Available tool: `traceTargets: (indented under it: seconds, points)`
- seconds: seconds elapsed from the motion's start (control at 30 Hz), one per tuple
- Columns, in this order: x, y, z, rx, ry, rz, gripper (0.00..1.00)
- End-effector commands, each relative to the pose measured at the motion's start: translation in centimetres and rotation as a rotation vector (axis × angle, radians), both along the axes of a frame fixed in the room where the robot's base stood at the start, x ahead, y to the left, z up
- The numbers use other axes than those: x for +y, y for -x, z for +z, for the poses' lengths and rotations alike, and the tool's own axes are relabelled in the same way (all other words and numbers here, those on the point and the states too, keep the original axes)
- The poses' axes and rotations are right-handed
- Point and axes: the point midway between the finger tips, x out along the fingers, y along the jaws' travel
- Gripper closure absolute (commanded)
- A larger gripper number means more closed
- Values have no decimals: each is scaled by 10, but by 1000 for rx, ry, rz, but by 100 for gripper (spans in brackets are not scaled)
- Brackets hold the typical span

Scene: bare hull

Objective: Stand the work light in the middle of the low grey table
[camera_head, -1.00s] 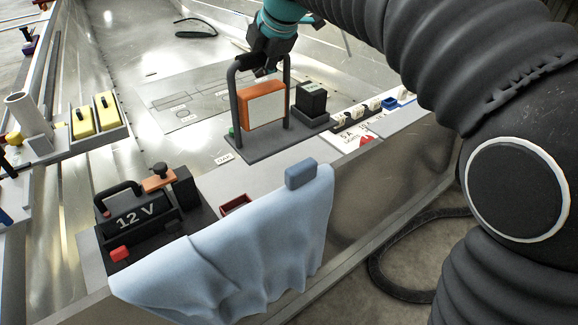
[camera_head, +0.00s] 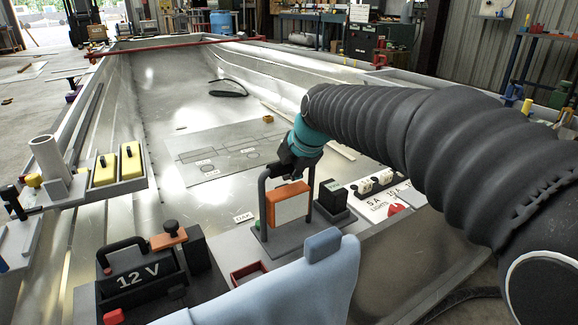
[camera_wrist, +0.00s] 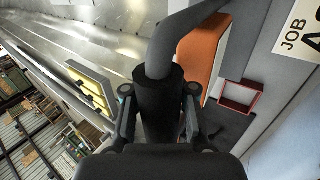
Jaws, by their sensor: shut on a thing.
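The work light (camera_head: 287,205) has an orange frame around a pale panel, a dark upright handle and a flat dark base. My gripper (camera_head: 290,168) is shut on the top of its handle. The light hangs upright; I cannot tell whether its base touches the surface below. In the wrist view my gripper (camera_wrist: 160,105) clasps the dark handle bar, with the orange frame beyond it. A grey tabletop (camera_head: 222,242) lies below and in front of the light, partly hidden by a blue cloth and the light's base.
A 12 V battery (camera_head: 140,276) stands at the left of the grey top, with a small red tray (camera_head: 249,273) beside it. The blue cloth (camera_head: 310,285) drapes the front edge. A black box (camera_head: 332,196) stands just right of the light. Yellow blocks (camera_head: 130,162) sit at left.

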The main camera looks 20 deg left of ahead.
Motion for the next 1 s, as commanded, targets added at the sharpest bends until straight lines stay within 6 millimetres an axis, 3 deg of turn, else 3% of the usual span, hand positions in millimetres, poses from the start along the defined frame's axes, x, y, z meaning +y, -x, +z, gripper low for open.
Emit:
traceTargets:
  seconds: [0.37, 0.77, 0.8, 0.9, 0.93, 1.0]
  points:
    - [0, 0, -32, -5, -3, -1, 100]
    - [0, -1, -36, -5, -3, -1, 100]
    - [0, 0, -39, -1, 1, -1, 79]
    - [0, 0, -38, -1, 1, -1, 54]
    - [0, 0, -38, -1, 1, -1, 47]
    - [0, 0, -38, -1, 1, -1, 46]
